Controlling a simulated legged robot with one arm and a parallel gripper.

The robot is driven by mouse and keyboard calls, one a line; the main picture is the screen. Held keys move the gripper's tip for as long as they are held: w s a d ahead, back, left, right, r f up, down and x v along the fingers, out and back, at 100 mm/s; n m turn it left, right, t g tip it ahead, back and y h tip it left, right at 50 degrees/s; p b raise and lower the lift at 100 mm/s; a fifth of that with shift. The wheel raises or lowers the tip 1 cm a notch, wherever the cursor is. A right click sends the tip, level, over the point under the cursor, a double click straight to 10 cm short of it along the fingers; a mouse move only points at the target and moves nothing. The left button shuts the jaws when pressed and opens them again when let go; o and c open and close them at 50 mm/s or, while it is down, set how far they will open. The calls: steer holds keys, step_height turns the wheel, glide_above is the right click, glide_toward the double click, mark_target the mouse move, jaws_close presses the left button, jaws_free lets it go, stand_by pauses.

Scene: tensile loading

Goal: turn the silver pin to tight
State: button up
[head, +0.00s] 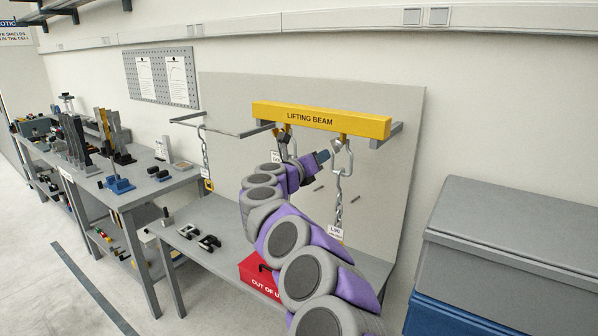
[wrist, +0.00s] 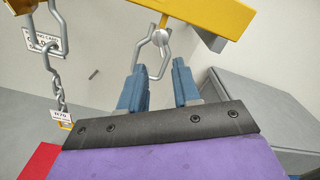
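In the wrist view the silver pin (wrist: 160,38) shows as a round silver end across a metal shackle (wrist: 142,55) under the yellow lifting beam (wrist: 201,14). My gripper (wrist: 158,72) has two blue fingers, spread apart with nothing between them. The pin is beyond the fingertips, in line with the gap and apart from them. In the head view my gripper (head: 322,156) is just below the lifting beam (head: 320,119), between its two hanging points. The lower shackle is partly hidden behind a finger. I cannot tell how tight the pin is.
A chain (head: 338,195) with a white tag hangs at the beam's right. Another chain (wrist: 60,88) hangs left in the wrist view. A red box (head: 259,276) is on the bench under my arm. A grey cabinet (head: 520,225) stands right.

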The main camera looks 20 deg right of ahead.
steer(key=v, duration=0.8)
steer(key=shift+s+a+p, duration=0.2)
steer(key=shift+a+p, duration=0.1)
steer(key=shift+p, duration=0.15)
steer(key=shift+f, duration=0.1)
